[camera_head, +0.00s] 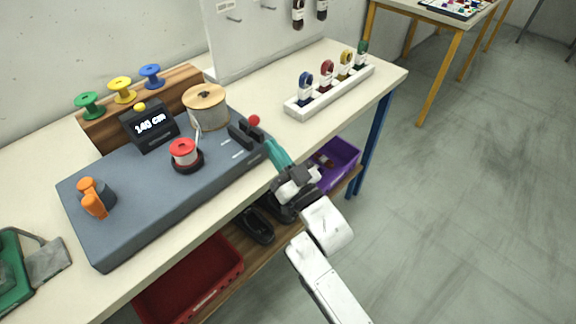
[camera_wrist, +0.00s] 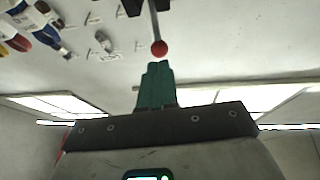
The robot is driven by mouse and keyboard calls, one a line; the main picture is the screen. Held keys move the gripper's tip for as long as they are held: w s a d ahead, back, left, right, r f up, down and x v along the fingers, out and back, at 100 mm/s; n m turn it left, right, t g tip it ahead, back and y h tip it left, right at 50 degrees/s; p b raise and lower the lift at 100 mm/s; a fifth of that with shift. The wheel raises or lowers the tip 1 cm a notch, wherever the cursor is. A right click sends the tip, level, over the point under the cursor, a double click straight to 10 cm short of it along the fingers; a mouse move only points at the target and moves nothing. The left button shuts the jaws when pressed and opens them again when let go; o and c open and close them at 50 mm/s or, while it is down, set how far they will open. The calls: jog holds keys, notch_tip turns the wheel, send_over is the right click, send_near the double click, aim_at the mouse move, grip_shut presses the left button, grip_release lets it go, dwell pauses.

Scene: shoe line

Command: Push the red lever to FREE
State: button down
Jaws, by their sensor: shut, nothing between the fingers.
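The red lever (camera_head: 253,121) has a round red knob and stands on a dark block at the right end of the grey machine (camera_head: 150,200). In the wrist view its red knob (camera_wrist: 159,48) sits on a thin metal rod, just beyond my fingertips. My gripper (camera_head: 272,146) has teal fingers, shut and empty, close to the lever's front right side. In the wrist view my gripper (camera_wrist: 157,66) points at the knob; whether they touch I cannot tell. The white marks beside the lever are too small to read.
A purple bin (camera_head: 337,165) is below the table.

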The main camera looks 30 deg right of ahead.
aim_at(251, 128)
jog(key=shift+p+x, duration=0.3)
jog(key=shift+x, duration=1.85)
jog(key=shift+w+r+p, duration=0.1)
jog(key=shift+p, duration=0.2)
